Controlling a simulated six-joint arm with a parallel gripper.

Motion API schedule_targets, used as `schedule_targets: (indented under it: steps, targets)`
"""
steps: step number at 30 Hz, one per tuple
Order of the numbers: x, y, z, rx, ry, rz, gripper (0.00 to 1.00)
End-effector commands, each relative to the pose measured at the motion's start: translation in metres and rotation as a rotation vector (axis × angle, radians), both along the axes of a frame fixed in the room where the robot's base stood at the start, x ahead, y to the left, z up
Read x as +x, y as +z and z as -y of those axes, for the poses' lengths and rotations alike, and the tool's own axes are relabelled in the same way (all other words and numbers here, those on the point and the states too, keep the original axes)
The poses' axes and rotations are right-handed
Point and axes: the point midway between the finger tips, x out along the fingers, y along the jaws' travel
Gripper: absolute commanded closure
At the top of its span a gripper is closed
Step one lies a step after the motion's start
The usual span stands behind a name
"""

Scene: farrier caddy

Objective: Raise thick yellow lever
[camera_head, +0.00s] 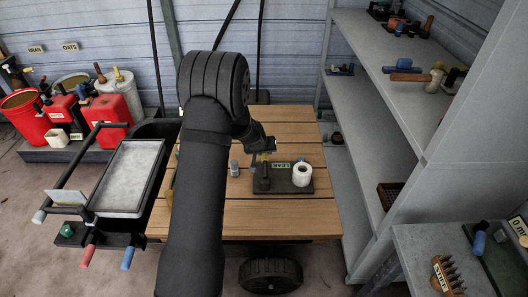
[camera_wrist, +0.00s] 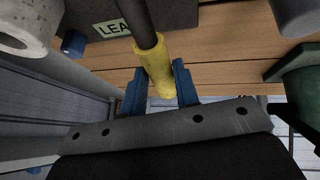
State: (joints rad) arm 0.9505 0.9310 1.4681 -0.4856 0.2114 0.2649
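The thick yellow lever grip (camera_wrist: 157,68) sits on a dark rod in the wrist view and points toward my gripper. My two blue fingers (camera_wrist: 160,88) stand one on each side of the grip's end. They look very close to it; whether they press on it is not clear. In the head view my gripper (camera_head: 262,158) is over the left part of a dark base board (camera_head: 285,190) on the wooden table, and the lever is mostly hidden there by the gripper.
A white roll (camera_head: 302,175) stands on the board's right side, beside a label (camera_head: 281,166). A small grey-blue item (camera_head: 234,168) is left of the board. A grey shelf unit (camera_head: 375,130) rises at the right. The table's front (camera_head: 290,222) is clear.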

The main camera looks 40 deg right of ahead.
Motion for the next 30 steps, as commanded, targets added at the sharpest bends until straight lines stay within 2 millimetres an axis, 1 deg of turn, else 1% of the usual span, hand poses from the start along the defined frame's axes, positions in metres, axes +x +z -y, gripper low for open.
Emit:
schedule_targets:
  steps: [1, 2, 3, 11, 14, 17, 20, 30]
  targets:
    - [0.0, 0.001, 0.0, -0.001, 0.0, 0.001, 0.61]
    - [0.0, 0.001, 0.0, -0.001, 0.0, 0.001, 0.56]
    - [0.0, 0.0, 0.0, 0.0, 0.0, 0.0, 0.53]
    - [0.0, 0.0, 0.0, 0.0, 0.0, 0.0, 0.53]
    - [-0.001, 0.004, -0.002, -0.001, 0.001, 0.0, 0.53]
    - [-0.003, 0.013, -0.007, -0.001, 0.001, 0.0, 0.53]
    - [-0.006, 0.026, -0.014, -0.001, 0.001, 0.0, 0.53]
    - [-0.02, 0.077, -0.044, -0.002, 0.001, 0.001, 0.53]
